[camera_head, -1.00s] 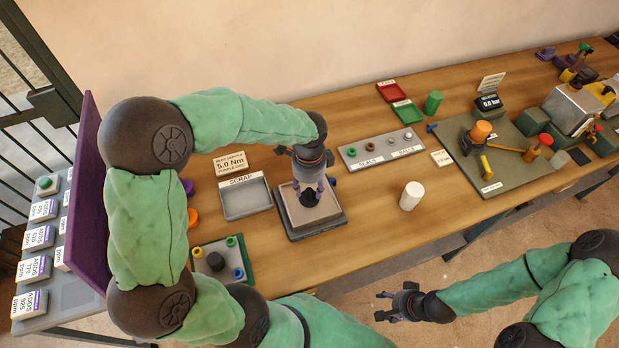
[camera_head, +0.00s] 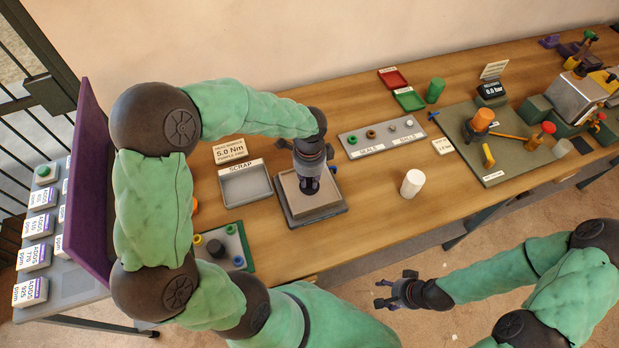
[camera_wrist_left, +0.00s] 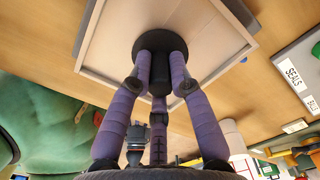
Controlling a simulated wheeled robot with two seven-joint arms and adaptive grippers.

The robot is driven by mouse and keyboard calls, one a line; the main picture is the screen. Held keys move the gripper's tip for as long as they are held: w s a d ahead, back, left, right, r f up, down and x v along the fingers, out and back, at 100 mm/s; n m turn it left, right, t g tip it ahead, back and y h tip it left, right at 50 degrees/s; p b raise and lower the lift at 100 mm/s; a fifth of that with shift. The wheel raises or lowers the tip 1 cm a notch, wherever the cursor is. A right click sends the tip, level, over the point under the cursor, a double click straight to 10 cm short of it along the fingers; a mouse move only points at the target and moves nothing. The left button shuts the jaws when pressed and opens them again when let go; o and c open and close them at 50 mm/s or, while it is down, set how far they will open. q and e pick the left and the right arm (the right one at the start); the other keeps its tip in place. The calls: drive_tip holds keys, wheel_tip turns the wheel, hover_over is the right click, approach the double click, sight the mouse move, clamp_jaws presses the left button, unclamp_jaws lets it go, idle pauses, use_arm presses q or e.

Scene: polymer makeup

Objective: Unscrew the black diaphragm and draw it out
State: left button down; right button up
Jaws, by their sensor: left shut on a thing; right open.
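The black diaphragm (camera_wrist_left: 153,42) is a dark round piece set in the top of a beige block (camera_head: 292,206). The block stands on a dark base plate (camera_head: 322,218) on the bench. My left gripper (camera_head: 309,190) points down over the block from above. In the left wrist view my left gripper's purple fingers (camera_wrist_left: 160,80) are closed around the diaphragm's dark middle part. In the head view the gripper hides the diaphragm. I cannot tell whether it is clear of the block. My right gripper (camera_head: 382,294) is open and empty, off the bench's front edge.
A grey SCRAP tray (camera_head: 246,188) stands left of the block. A grey seals and balls tray (camera_head: 380,138) lies to the right, a white cylinder (camera_head: 412,183) nearer the front edge. A tray with coloured rings (camera_head: 222,245) sits front left.

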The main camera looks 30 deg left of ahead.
use_arm(q)
drive_tip(key=shift+n, duration=0.9)
drive_tip(key=shift+n+b, duration=0.4)
drive_tip(key=shift+n, duration=0.5)
drive_tip(key=shift+n, duration=0.9)
drive_tip(key=shift+n+b, duration=0.45)
drive_tip(key=shift+n, duration=0.45)
